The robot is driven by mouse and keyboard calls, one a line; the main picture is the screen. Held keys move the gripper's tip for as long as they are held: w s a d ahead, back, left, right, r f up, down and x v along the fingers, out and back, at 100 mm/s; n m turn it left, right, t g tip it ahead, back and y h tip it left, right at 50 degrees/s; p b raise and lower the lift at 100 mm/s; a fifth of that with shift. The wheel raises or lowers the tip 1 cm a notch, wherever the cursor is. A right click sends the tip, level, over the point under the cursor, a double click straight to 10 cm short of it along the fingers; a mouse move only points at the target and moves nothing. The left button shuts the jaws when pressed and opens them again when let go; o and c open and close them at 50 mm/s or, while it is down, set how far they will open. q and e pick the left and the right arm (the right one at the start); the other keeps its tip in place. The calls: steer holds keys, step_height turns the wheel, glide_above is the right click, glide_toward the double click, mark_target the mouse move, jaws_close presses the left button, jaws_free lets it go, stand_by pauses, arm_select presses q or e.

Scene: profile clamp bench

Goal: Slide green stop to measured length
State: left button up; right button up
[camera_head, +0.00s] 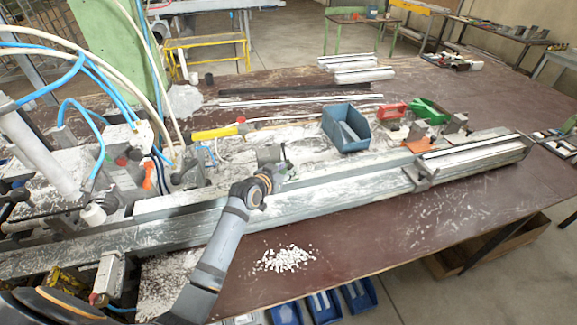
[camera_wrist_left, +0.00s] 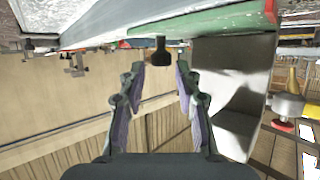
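My left gripper (camera_head: 284,169) is beside the long metal rail (camera_head: 330,197), close to a small grey-green fitting (camera_head: 268,153) on the rail's far side. The fitting is too small there to name surely as the green stop. In the left wrist view my gripper (camera_wrist_left: 160,68) is open, with nothing between its fingers. A black knob (camera_wrist_left: 162,50) is just beyond the fingertips, roughly centred between them and apart from them. A green-edged part (camera_wrist_left: 210,24), which may be the green stop, runs across the top. My right gripper does not show.
A blue bin (camera_head: 346,128), a red part (camera_head: 392,111) and a green part (camera_head: 428,111) stand behind the rail. A metal clamp (camera_head: 420,175) sits on the rail at right. White chips (camera_head: 285,259) lie on the brown table (camera_head: 400,240), whose front right is clear.

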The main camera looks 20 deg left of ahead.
arm_select(q)
steer(key=shift+x, duration=1.25)
jaws_close()
